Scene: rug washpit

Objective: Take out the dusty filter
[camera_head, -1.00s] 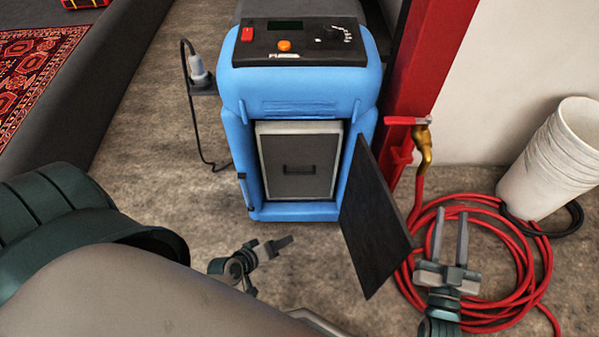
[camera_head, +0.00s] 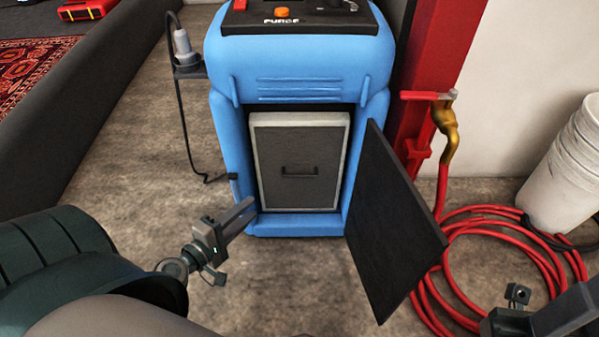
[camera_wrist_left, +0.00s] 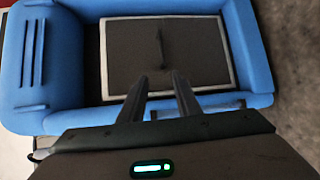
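The dusty filter (camera_head: 299,160), a dark grey panel in a pale frame with a small handle (camera_head: 299,171), sits in the front opening of the blue machine (camera_head: 300,75). The machine's black door (camera_head: 392,225) hangs open to the right. My left gripper (camera_head: 246,208) is low and left in front of the opening, pointing toward it. In the left wrist view its two fingers (camera_wrist_left: 161,80) are apart with nothing between them, and the filter (camera_wrist_left: 205,45) with its handle lies ahead of them. My right gripper (camera_head: 520,318) is partly cut off at the lower right; its fingers are unclear.
A red hose (camera_head: 462,290) lies coiled on the floor at right, below a brass tap (camera_head: 446,130) on a red post (camera_head: 440,60). White buckets (camera_head: 565,165) stand at the right edge. A power plug and cable (camera_head: 182,60) are left of the machine.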

